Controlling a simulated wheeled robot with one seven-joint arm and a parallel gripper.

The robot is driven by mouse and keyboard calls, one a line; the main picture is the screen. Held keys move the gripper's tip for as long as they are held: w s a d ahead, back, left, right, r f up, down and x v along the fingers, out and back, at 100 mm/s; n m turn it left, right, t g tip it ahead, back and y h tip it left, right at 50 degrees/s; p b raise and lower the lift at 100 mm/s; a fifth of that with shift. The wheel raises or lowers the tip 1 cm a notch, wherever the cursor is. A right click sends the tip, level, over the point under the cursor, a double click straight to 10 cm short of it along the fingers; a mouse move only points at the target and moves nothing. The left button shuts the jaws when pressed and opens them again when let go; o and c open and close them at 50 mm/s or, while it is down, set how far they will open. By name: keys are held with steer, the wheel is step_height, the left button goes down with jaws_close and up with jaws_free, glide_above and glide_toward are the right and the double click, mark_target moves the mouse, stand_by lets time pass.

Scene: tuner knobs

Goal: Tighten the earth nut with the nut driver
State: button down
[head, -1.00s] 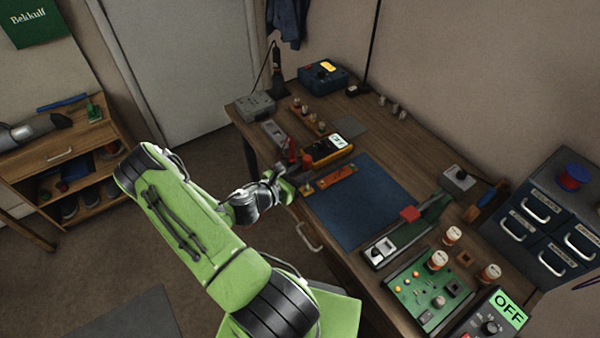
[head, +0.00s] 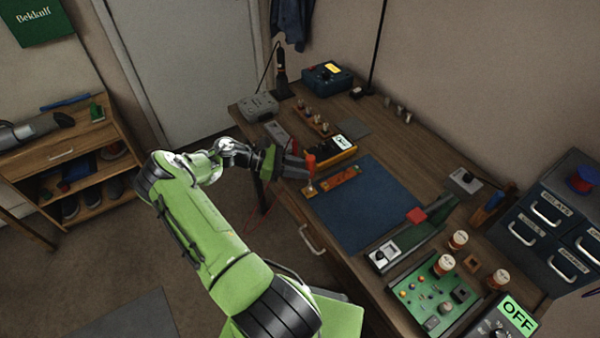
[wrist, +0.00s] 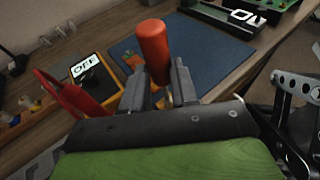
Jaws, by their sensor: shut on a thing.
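The nut driver's red handle (head: 311,161) stands close to upright at the near left of the desk mat. My gripper (head: 303,168) reaches it from the left and is shut on it. In the wrist view the handle (wrist: 153,50) rises between the two dark fingers of my gripper (wrist: 160,88). An orange-brown strip (head: 343,179) lies just right of the driver, along the mat's edge. The driver's lower end seems to come down by the strip's left end. I cannot make out the earth nut or whether the driver touches it.
A yellow meter reading OFF (wrist: 93,72) sits close behind my gripper, with a red object (wrist: 72,95) beside it. The blue mat (head: 370,215) is mostly clear. A green circuit board (head: 430,295) and a panel marked OFF (head: 515,312) stand at the right.

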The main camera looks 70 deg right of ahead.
steer(key=r+y+p, duration=0.1)
steer(key=r+m+y+p, duration=0.1)
steer(key=r+m+p, duration=0.1)
steer(key=r, duration=0.1)
steer(key=shift+d+g+y, duration=0.25)
steer(key=shift+g+y, duration=0.05)
steer(key=shift+y, duration=0.1)
stand_by(0.4)
steer(key=shift+w, duration=0.1)
